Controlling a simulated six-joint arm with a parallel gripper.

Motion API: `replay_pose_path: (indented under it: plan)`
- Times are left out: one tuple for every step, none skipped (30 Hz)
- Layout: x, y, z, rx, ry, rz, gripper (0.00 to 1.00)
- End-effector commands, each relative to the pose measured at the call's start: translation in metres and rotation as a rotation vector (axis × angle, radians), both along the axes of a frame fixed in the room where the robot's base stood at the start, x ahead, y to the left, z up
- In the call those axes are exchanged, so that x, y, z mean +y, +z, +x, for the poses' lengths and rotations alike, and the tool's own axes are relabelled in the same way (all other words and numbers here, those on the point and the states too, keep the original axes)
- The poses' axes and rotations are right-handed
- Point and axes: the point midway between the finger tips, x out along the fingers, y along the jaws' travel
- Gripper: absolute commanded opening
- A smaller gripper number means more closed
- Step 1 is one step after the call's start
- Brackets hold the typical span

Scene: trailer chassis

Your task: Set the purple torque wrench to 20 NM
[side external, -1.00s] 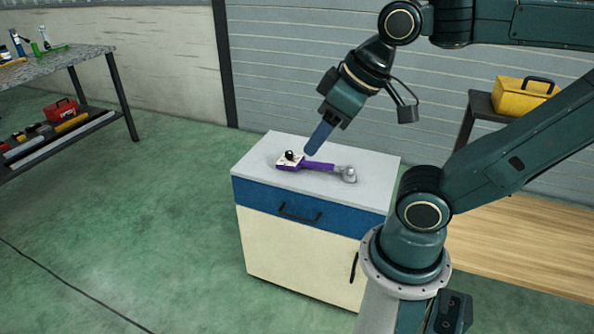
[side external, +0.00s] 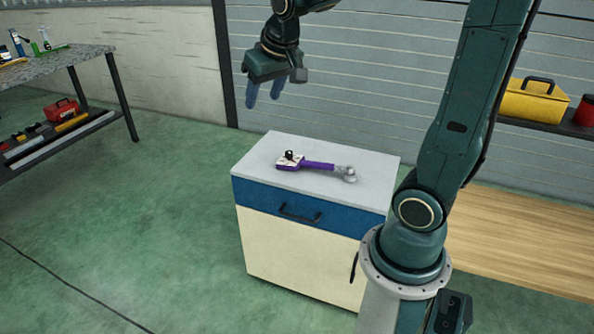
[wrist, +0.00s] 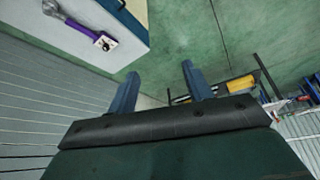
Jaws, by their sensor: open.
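The purple torque wrench (side external: 318,166) lies on the light top of a small cabinet (side external: 345,195). A white dial plate (side external: 288,162) with a black knob (side external: 289,154) is at its left end, and a silver head (side external: 348,174) at its right end. The dial reading is too small to tell. My gripper (side external: 262,98) is open and empty, above and behind the cabinet's back left corner, apart from the wrench. In the wrist view, my gripper's blue fingers (wrist: 158,88) are spread, and the wrench (wrist: 80,27) is at the upper left.
The cabinet has a blue drawer (side external: 300,207) with a black handle. A workbench (side external: 60,65) with tools stands at the far left. A yellow toolbox (side external: 533,100) sits on a shelf at the right. A slatted wall (side external: 340,80) is behind the cabinet. The rest of the cabinet top is clear.

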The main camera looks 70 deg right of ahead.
Motion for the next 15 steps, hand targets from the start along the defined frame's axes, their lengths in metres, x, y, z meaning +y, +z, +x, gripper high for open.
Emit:
replay_pose_path:
  plan:
    - [-0.011,-0.005,0.01,0.007,-0.028,0.001,0.5]
    - [-0.017,-0.008,0.015,0.011,-0.043,0.0,0.5]
    - [-0.025,-0.012,0.022,0.013,-0.063,0.0,0.5]
    - [-0.031,-0.015,0.026,0.014,-0.078,-0.001,0.5]
    - [-0.037,-0.018,0.032,0.015,-0.092,-0.002,0.5]
    - [-0.045,-0.022,0.038,0.019,-0.112,-0.002,0.5]
    - [-0.052,-0.026,0.042,0.021,-0.127,-0.003,0.5]
    - [-0.058,-0.029,0.047,0.024,-0.141,-0.003,0.5]
    - [-0.067,-0.034,0.052,0.025,-0.161,-0.005,0.5]
    - [-0.074,-0.039,0.056,0.028,-0.176,-0.005,0.5]
    - [-0.081,-0.043,0.06,0.031,-0.19,-0.006,0.5]
    - [-0.09,-0.049,0.065,0.035,-0.209,-0.007,0.5]
    - [-0.097,-0.053,0.069,0.035,-0.224,-0.007,0.5]
    - [-0.104,-0.058,0.073,0.037,-0.238,-0.008,0.5]
    - [-0.113,-0.065,0.077,0.04,-0.258,-0.009,0.5]
